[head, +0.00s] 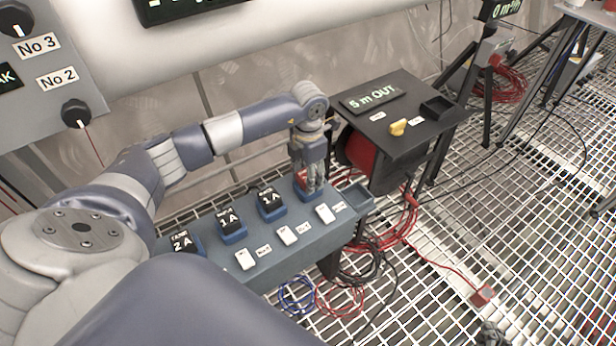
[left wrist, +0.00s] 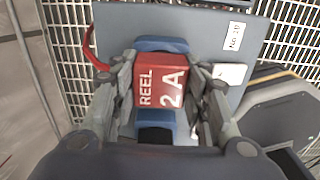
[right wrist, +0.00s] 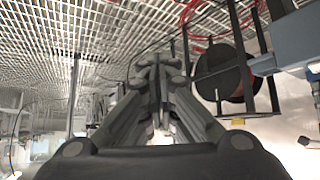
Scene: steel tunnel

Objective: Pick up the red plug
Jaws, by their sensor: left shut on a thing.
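The red plug (left wrist: 160,84), marked "REEL 2 A", sits at a blue socket (left wrist: 160,45) in the left wrist view. My left gripper (left wrist: 165,68) is shut on it, with a finger on each side. In the head view my left gripper (head: 309,186) points down at the far right end of the row, and only a bit of red plug (head: 300,178) shows beside its fingers. I cannot tell whether the plug is fully seated. My right gripper (right wrist: 158,65) has its fingertips together, with nothing seen between them.
The grey-blue socket bench (head: 325,232) holds black plugs (head: 231,219) in blue sockets and several white switches (head: 287,235). A black-topped reel stand (head: 400,105) with a yellow knob (head: 398,127) stands close behind. Red and black cables hang below.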

